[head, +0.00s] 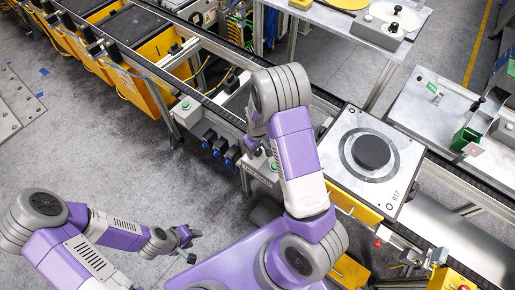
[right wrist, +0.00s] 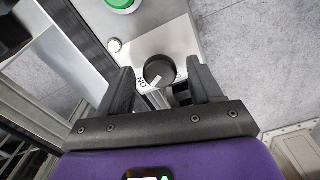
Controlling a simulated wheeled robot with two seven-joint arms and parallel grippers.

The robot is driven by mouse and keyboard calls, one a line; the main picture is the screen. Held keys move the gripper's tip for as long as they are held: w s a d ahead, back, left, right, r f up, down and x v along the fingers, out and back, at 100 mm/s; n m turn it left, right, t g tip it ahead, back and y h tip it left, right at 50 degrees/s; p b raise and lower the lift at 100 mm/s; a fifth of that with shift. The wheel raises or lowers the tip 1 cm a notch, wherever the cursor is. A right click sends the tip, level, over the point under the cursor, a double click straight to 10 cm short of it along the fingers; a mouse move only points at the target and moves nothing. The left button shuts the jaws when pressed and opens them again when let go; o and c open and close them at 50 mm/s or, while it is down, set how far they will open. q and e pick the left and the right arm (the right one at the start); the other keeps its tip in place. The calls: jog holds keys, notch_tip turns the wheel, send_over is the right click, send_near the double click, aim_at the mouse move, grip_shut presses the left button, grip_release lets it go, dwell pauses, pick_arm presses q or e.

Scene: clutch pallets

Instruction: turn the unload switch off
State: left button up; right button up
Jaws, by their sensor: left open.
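The switch is a round black knob (right wrist: 158,70) on a grey control box (right wrist: 185,35) in the right wrist view. The white mark on the knob points down and slightly left, towards the upside-down ON lettering. The lettering on the right is partly hidden. My right gripper (right wrist: 162,77) is open, with one finger on each side of the knob and gaps visible between. In the head view the box (head: 257,172) is below my right forearm, which hides much of the knob and gripper. My left gripper (head: 186,238) is open and empty over the floor.
A green button (right wrist: 122,3) and a small white button (right wrist: 115,45) are on the same box. A conveyor frame (head: 215,97) runs behind it. A pallet (head: 345,145) with a black disc stands to the right.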

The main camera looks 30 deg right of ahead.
jog(key=c, duration=1)
jog(key=shift+n, duration=0.3)
jog(key=n+b, duration=0.1)
jog(key=n, duration=0.1)
jog(key=shift+n+b, duration=0.3)
jog(key=shift+b, duration=0.1)
jog(key=n+b, duration=0.1)
jog(key=n, duration=0.1)
jog(key=shift+n, duration=0.4)
jog(key=n+b, duration=0.1)
jog(key=n, duration=0.2)
jog(key=shift+n+b, duration=0.3)
jog(key=shift+n, duration=1.4)
